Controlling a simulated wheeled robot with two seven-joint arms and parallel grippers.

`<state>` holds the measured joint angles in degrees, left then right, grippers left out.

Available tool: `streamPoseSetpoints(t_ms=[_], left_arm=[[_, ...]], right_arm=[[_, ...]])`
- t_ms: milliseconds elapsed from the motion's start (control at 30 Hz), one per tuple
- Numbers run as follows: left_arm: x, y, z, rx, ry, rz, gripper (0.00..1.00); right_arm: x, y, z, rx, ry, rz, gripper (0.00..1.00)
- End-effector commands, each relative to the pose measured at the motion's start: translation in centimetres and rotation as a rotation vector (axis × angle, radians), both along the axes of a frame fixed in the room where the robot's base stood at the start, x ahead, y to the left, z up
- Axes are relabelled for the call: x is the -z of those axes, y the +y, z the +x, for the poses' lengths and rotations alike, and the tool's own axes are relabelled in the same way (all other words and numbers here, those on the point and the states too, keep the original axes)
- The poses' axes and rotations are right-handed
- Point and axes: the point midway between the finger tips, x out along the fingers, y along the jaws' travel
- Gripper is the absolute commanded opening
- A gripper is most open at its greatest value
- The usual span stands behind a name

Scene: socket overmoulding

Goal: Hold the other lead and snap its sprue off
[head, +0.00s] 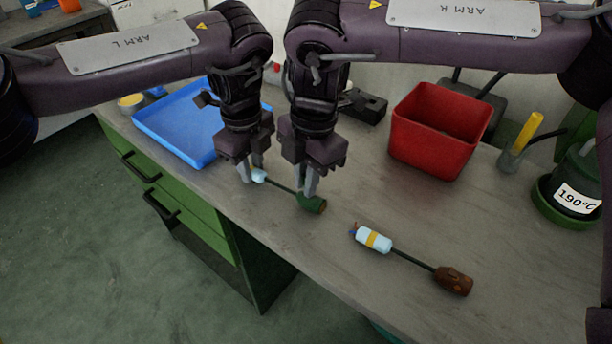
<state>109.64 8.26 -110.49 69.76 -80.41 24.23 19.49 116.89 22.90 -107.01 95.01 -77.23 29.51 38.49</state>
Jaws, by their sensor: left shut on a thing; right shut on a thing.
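Two leads are in the head view. One has a light blue end (259,177), a thin dark stem (281,187) and a green end (315,205) with a brownish face. My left gripper (252,174) is shut on the light blue end, which its fingers partly hide. My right gripper (305,190) is shut on the green end. The stem runs unbroken between them, just above or on the bench. The second lead lies free on the bench, with a light blue body (365,236), yellow band, dark stem (412,261) and brown end (453,281). I cannot tell which part is a sprue.
A blue tray (172,137) lies at the back left and a red bin (436,133) stands at the back right. A yellow-handled tool in a cup (511,160) and a green pot marked 190°C (574,190) are further right. The bench front (290,235) is bare.

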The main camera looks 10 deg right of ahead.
Motion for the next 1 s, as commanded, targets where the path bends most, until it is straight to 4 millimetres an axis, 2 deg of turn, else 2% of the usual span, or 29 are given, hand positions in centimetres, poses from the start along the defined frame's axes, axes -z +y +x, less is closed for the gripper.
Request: streamPoseSetpoints(t_ms=[600, 1000], left_arm=[[0.0, 0.0, 0.0, 0.0, 0.0, 0.001, 0.0], [0.0, 0.0, 0.0, 0.0, 0.0, 0.0, 0.0]], right_arm=[[-0.2, -0.2, -0.2, 0.0, -0.001, 0.001, 0.0], [-3.2, -0.2, -0.1, 0.0, -0.002, 0.001, 0.0]])
